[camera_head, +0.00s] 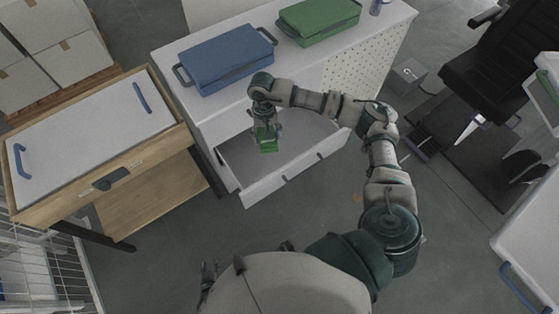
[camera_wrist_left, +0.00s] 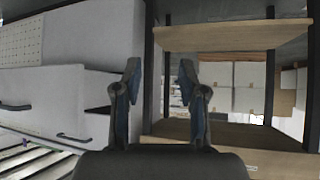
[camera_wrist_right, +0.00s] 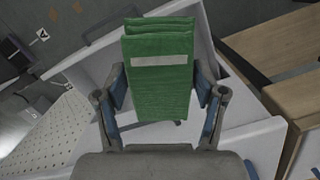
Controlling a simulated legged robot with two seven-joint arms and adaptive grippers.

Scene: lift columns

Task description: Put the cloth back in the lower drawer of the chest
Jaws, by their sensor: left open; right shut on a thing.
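The green folded cloth (camera_head: 268,146) is in my right gripper (camera_head: 266,131), which is shut on it. In the right wrist view the cloth (camera_wrist_right: 161,75) stands up between the fingers, with a pale strip across it. In the head view cloth and gripper are over the open drawer (camera_head: 262,192) of the white chest (camera_head: 340,72). Whether the cloth touches the drawer floor I cannot tell. My left gripper (camera_head: 208,277) is low at the bottom of the head view; its empty, open fingers show in the left wrist view (camera_wrist_left: 158,85).
A blue case (camera_head: 225,60) and a green case (camera_head: 318,20) lie on the chest's top. A wooden table (camera_head: 95,145) with a white lid and blue handles stands at left. A black chair (camera_head: 500,60) and a white surface (camera_head: 530,235) are at right. Floor in front is clear.

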